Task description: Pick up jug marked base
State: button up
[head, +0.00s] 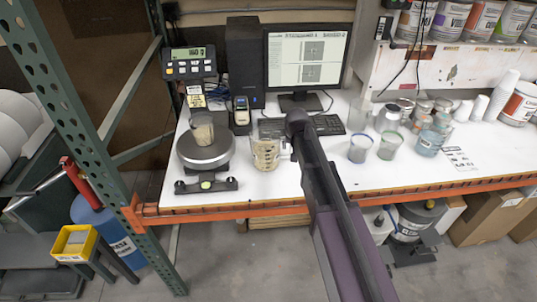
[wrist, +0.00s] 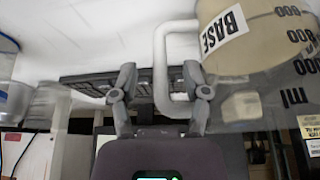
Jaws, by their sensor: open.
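The jug marked BASE (head: 265,153) stands on the white bench in front of the keyboard, with cream-coloured contents. In the wrist view, the jug (wrist: 255,45) fills the upper right, with its BASE label and measuring marks showing. Its white handle (wrist: 160,65) points left. My gripper (wrist: 159,80) is open at the handle. The upright bar of the handle appears between the two fingers, and the right finger overlaps the handle's opening. I cannot tell whether either finger touches it. In the head view, my arm hides the fingertips.
A second jug (head: 203,131) stands on the round scale (head: 206,150) to the left. The monitor (head: 306,58) and keyboard (head: 330,124) are behind. Two clear cups (head: 360,147) and several jars stand to the right. The bench front between the jug and these cups is mostly clear.

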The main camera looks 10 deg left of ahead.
jog(key=shift+b+x, duration=0.9)
jog(key=shift+x, duration=0.35)
grip_shut()
